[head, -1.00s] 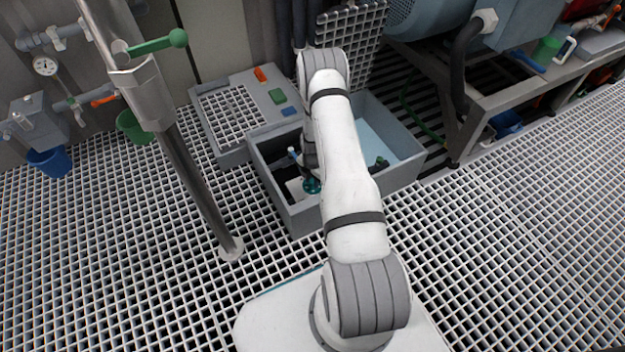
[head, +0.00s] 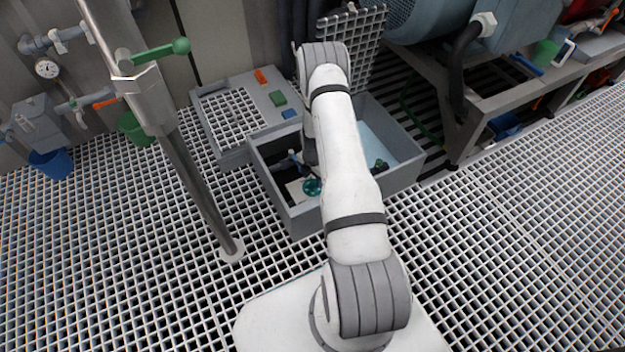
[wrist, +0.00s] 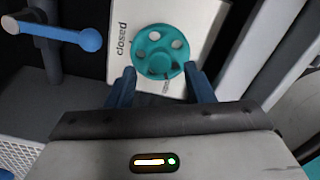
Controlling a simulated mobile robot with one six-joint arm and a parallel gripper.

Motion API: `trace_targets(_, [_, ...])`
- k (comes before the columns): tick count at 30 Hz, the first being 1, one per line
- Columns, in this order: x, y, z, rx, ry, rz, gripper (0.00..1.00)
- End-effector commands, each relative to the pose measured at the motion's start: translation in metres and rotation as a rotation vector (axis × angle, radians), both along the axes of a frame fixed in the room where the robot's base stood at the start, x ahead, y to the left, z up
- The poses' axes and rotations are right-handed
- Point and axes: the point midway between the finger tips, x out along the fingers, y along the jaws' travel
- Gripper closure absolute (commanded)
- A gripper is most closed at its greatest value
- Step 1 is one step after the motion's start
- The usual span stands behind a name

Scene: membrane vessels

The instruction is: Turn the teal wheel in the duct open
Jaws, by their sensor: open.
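The teal wheel (wrist: 159,52) is a round disc with several holes, set on a white plate (wrist: 203,14) with the word "closed" printed to the left of the wheel. My gripper (wrist: 160,75) is open in the wrist view, its two blue fingers at the lower left and lower right of the wheel. I cannot tell whether the fingers touch it. In the head view the wheel (head: 312,186) shows low inside the grey duct (head: 306,219), partly beside my arm. My arm hides the gripper there.
A blue-handled lever (wrist: 60,33) stands left of the wheel in the duct. Duct walls enclose the space. A raised grating panel (head: 352,38) stands behind. A steel post with a green-handled lever (head: 160,49) rises to the left. Open grating floor lies in front.

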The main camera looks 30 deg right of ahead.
Motion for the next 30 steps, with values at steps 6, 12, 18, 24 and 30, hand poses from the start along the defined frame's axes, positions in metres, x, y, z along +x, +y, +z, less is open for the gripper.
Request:
trace_targets(6, [0.000,0.000,0.039,0.000,0.000,0.000,0.52])
trace_targets(12, [0.000,0.000,0.049,0.000,0.000,0.000,0.52])
trace_targets(18, [0.000,0.000,0.049,0.000,0.000,0.000,0.52])
trace_targets(24, [0.000,0.000,0.049,0.000,0.000,0.000,0.52])
trace_targets(30, [0.004,0.002,0.071,-0.002,-0.006,-0.026,0.52])
